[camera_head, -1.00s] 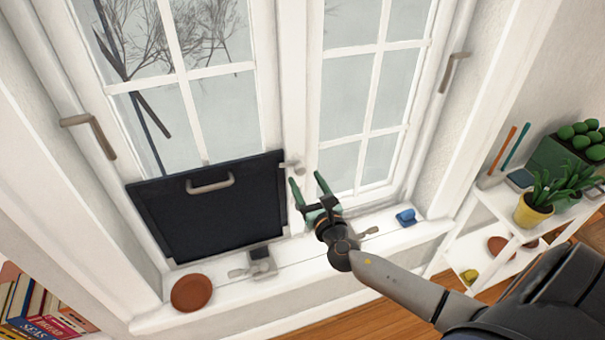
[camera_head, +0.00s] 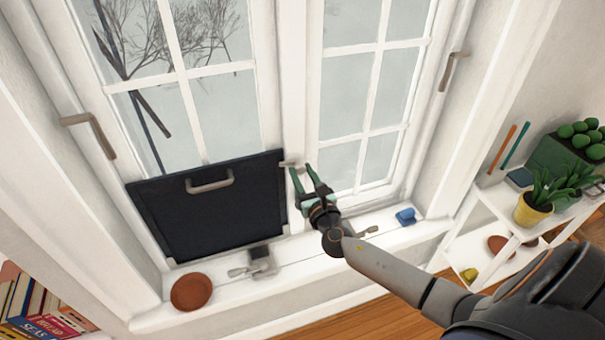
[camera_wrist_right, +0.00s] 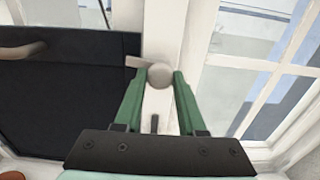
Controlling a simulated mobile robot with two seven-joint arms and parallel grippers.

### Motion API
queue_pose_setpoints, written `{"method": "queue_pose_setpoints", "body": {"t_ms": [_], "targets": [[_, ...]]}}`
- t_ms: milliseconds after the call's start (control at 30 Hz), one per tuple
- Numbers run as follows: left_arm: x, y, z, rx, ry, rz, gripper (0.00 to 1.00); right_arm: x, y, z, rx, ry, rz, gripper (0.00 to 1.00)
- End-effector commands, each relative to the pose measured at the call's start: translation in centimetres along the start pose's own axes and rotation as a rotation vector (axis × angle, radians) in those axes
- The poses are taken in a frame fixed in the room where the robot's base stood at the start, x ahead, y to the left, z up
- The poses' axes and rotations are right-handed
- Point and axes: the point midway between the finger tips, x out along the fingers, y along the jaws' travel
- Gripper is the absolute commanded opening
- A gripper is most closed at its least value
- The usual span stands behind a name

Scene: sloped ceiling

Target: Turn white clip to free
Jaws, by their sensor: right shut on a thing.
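The white clip (camera_head: 289,165) sits on the white post between the two window panes, beside the upper right edge of the dark panel (camera_head: 236,220). In the right wrist view the round knob of the clip (camera_wrist_right: 159,75) lies between my green fingertips, and its flat tab points left over the panel's edge. My right gripper (camera_head: 304,173) is shut on the clip; it also shows in the right wrist view (camera_wrist_right: 160,82). The dark panel stands upright against the left window with a grey handle (camera_head: 210,187). My left gripper is not in view.
On the sill are a brown round dish (camera_head: 192,292), a grey latch (camera_head: 260,262) and a blue object (camera_head: 405,216). Another latch (camera_head: 367,231) is partly behind my right arm. A white shelf with plants (camera_head: 535,208) stands at right, books (camera_head: 45,310) at lower left.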

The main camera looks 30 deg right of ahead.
Motion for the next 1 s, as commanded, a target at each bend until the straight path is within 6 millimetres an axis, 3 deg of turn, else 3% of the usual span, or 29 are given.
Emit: {"method": "queue_pose_setpoints", "body": {"t_ms": [33, 200, 667, 1000], "targets": [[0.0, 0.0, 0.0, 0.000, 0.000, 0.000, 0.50, 0.0, 0.0, 0.0, 0.000, 0.000, 0.000, 0.19], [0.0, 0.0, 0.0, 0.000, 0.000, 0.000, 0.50, 0.0, 0.0, 0.0, 0.000, 0.000, 0.000, 0.00], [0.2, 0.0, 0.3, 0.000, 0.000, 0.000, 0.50, 0.0, 0.0, -0.1, 0.042, -0.001, 0.001, 0.00], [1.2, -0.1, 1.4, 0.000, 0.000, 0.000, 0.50, -0.1, 0.1, -0.3, 0.273, -0.001, 0.001, 0.00]]}}
